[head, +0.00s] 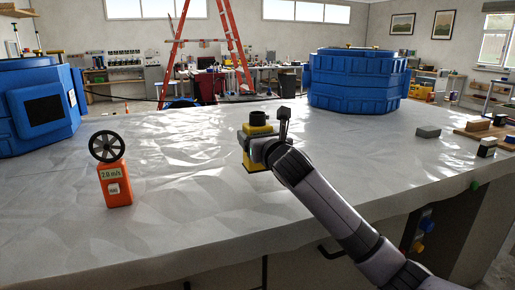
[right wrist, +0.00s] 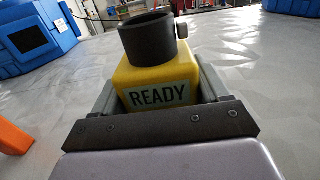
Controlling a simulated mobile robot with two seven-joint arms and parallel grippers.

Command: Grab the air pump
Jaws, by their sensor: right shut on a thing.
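The air pump is a yellow box with a black round nozzle on top and a label reading READY. In the head view the air pump (head: 257,131) is near the middle of the covered table, partly hidden by my right gripper (head: 262,150). In the right wrist view the air pump (right wrist: 160,75) sits between the two fingers of my right gripper (right wrist: 165,92), which is shut on it. The pump looks upright. I cannot tell whether its base touches the table. My left gripper is not in view.
An orange air meter (head: 115,186) with a black fan wheel stands at the left on the white-covered table (head: 200,225). Blue tubs (head: 355,85) stand at the back right and far left. A grey block (head: 428,132) and wooden pieces lie at the right.

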